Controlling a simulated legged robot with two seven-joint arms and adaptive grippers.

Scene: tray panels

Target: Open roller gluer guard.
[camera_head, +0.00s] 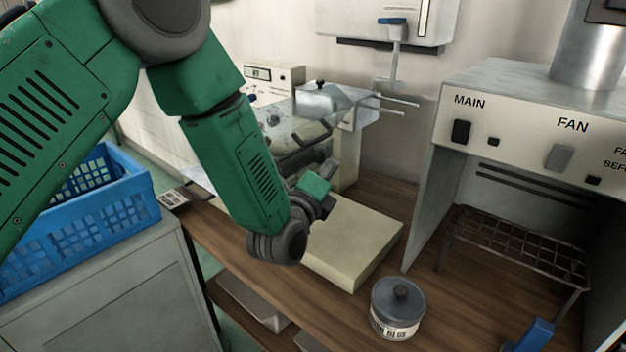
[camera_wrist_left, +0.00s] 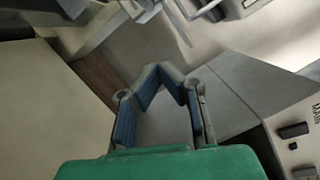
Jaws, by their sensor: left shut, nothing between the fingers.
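The roller gluer (camera_head: 275,88) stands against the back wall, a cream machine with a small display. A grey metal cover, which looks like its guard (camera_head: 322,100), sits at its right end; how far it is open I cannot tell. My left gripper (camera_head: 326,170) is in front of and below this cover, partly hidden by my green wrist. In the left wrist view the left gripper (camera_wrist_left: 163,70) has its two blue-padded fingers bent together at the tips, with nothing between them. My right gripper is out of view.
A cream block (camera_head: 355,245) lies on the wooden bench below my left wrist. A lidded round pot (camera_head: 398,308) stands in front of it. A hooded unit (camera_head: 520,120) with a wire rack (camera_head: 520,250) is at right. A blue crate (camera_head: 95,225) is at left.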

